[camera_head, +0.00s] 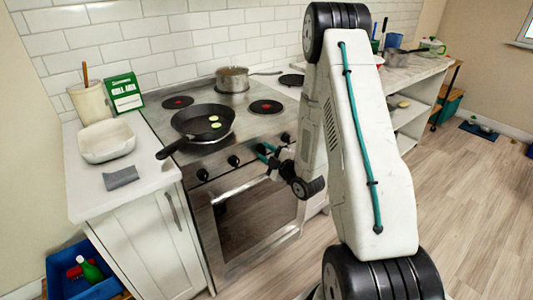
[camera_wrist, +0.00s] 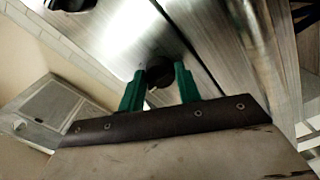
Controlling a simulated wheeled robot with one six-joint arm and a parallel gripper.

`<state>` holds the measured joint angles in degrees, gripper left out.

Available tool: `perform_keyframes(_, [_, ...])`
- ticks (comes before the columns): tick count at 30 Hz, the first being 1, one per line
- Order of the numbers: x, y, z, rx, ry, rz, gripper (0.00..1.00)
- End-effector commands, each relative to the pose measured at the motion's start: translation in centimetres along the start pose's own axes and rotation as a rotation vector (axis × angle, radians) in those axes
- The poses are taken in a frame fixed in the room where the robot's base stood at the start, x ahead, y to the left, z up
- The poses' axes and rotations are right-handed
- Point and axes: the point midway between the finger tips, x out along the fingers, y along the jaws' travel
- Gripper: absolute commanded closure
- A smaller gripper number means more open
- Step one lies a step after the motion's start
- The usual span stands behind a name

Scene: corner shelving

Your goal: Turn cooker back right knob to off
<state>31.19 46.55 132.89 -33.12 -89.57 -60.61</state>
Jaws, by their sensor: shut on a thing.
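The cooker (camera_head: 215,160) stands against the tiled wall, with a row of black knobs along its front panel. Two knobs on the left, the first (camera_head: 203,175) and the second (camera_head: 233,161), show clear of my gripper. My gripper (camera_head: 265,151) is at the front panel, right of those two. In the wrist view, the green fingers of my gripper (camera_wrist: 159,76) are closed on either side of a black knob (camera_wrist: 160,68). The knob's marking is hidden, so its setting cannot be read.
A black frying pan (camera_head: 203,122) with green slices sits on the front left hob, its handle sticking out left. A steel pot (camera_head: 233,80) stands at the back. The oven door handle (camera_head: 240,188) runs below the knobs. Wooden floor lies open to the right.

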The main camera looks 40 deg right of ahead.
Motion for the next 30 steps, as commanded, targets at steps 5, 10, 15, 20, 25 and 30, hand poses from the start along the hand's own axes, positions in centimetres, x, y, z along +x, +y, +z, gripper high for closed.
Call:
perform_keyframes(5, [-0.1,-0.2,-0.1,0.001,0.001,-0.004,0.89])
perform_keyframes(10, [0.0,-0.1,-0.1,0.001,0.001,-0.004,0.45])
perform_keyframes(15, [0.0,-0.1,0.0,0.001,0.0,-0.002,0.45])
perform_keyframes(20, [-0.7,-0.1,0.0,0.001,-0.001,-0.002,0.45])
perform_keyframes(25, [-3.5,-0.1,0.0,0.003,-0.003,-0.002,0.45])
perform_keyframes(30, [-6.2,-0.1,0.0,0.003,-0.003,-0.002,0.45])
